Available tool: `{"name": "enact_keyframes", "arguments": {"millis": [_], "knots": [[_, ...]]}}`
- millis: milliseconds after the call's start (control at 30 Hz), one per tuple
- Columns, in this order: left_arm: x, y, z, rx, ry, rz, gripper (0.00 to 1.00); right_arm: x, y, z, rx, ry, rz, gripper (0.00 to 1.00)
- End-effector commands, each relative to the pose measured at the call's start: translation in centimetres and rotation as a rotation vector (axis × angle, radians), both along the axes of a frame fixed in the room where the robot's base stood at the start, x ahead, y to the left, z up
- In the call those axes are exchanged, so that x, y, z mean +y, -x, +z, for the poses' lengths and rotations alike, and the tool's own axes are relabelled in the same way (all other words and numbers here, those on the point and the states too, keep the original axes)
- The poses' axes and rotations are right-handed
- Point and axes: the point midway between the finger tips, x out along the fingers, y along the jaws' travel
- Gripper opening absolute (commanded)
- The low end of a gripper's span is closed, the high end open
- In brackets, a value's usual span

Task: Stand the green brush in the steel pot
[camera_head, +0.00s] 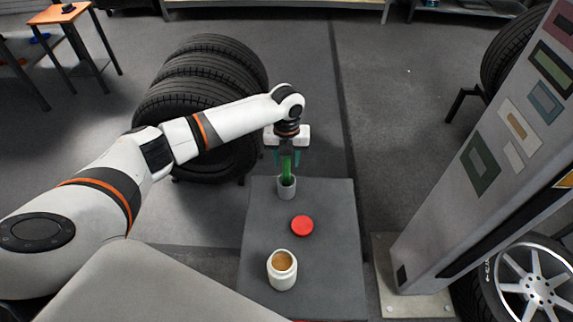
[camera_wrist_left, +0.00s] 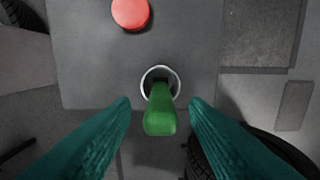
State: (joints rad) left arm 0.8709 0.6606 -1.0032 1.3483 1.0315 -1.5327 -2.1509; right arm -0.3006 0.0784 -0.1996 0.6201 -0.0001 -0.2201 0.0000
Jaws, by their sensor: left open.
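The steel pot (camera_head: 287,188) stands near the far edge of the grey table. The green brush (camera_head: 287,168) stands in the pot with its handle up. In the left wrist view, the brush (camera_wrist_left: 160,112) rises from the pot (camera_wrist_left: 160,72), whose rim shows as a bright ring around it. My left gripper (camera_head: 288,157) is above the pot, pointing down. Its teal fingers are open, one on each side of the brush handle, with gaps showing in the left wrist view (camera_wrist_left: 160,115). The lower end of the brush is hidden inside the pot. My right gripper is not in view.
A red disc (camera_head: 302,226) and an open white jar (camera_head: 282,270) with brown contents are on the grey table (camera_head: 335,205). Stacked tyres (camera_head: 207,75) stand behind left. A tall grey panel machine (camera_head: 480,165) and a wheel (camera_head: 530,285) are at right. The table's right side is clear.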

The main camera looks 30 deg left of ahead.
Motion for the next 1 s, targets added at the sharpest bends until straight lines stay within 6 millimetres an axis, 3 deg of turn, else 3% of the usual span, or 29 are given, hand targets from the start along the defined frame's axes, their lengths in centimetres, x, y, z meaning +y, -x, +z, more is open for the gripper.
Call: {"name": "enact_keyframes", "arguments": {"millis": [200,400,600,1000], "knots": [[0.1,-0.1,5.1,-0.003,-0.001,-0.001,0.41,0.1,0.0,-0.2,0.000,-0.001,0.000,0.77],[0.1,0.0,8.1,-0.001,0.000,-0.001,0.41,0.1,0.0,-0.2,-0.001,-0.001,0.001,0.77],[0.1,0.0,9.0,0.002,-0.001,0.000,0.41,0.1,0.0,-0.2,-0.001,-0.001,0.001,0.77],[0.1,0.0,9.0,0.002,-0.001,0.000,0.41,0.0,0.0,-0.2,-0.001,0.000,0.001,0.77]]}}
